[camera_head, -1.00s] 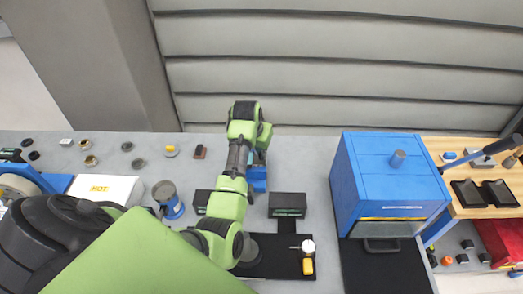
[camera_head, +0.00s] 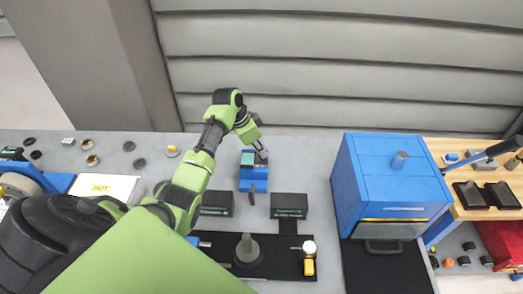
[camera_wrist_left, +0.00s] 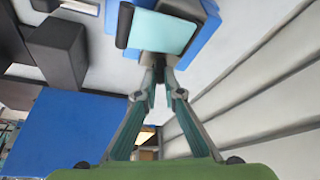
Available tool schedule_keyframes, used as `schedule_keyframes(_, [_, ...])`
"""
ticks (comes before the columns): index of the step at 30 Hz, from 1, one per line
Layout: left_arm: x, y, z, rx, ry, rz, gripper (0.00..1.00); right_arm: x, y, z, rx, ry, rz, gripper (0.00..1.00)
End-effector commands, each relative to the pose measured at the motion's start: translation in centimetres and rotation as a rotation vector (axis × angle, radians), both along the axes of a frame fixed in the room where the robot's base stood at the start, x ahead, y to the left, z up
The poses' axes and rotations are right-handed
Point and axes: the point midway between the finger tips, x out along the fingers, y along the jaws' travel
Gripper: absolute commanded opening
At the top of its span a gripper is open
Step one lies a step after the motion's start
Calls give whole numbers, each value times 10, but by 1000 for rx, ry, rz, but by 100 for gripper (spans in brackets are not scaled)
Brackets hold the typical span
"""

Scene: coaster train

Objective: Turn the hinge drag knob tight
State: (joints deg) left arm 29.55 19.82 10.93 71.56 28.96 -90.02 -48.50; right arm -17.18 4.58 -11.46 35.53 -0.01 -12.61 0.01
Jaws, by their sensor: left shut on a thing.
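A small blue device (camera_head: 253,182) with a teal panel (camera_head: 247,158) and a dark lever at its front stands at the back middle of the bench. My left gripper (camera_head: 262,157) is at the device's right rear side. My right gripper is not in view.
Two dark boxes (camera_head: 289,205) flank the front of the blue device. A black mat (camera_head: 275,268) with a grey post (camera_head: 247,247) lies in front. A large blue cabinet (camera_head: 388,180) stands to the right. Several small round parts lie at the left.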

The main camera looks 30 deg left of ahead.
Motion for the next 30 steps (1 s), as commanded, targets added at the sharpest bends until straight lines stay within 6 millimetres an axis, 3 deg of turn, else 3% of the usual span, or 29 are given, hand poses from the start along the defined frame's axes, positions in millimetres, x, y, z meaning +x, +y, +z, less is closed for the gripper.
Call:
schedule_keyframes(21, [0,1,0,1,0,-70,0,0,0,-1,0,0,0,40])
schedule_keyframes(22, [0,1,0,1,0,-70,16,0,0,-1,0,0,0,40])
schedule_keyframes(23, [0,1,0,1,0,-70,24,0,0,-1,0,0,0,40])
schedule_keyframes(30, [0,0,0,0,0,-69,25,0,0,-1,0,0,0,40])
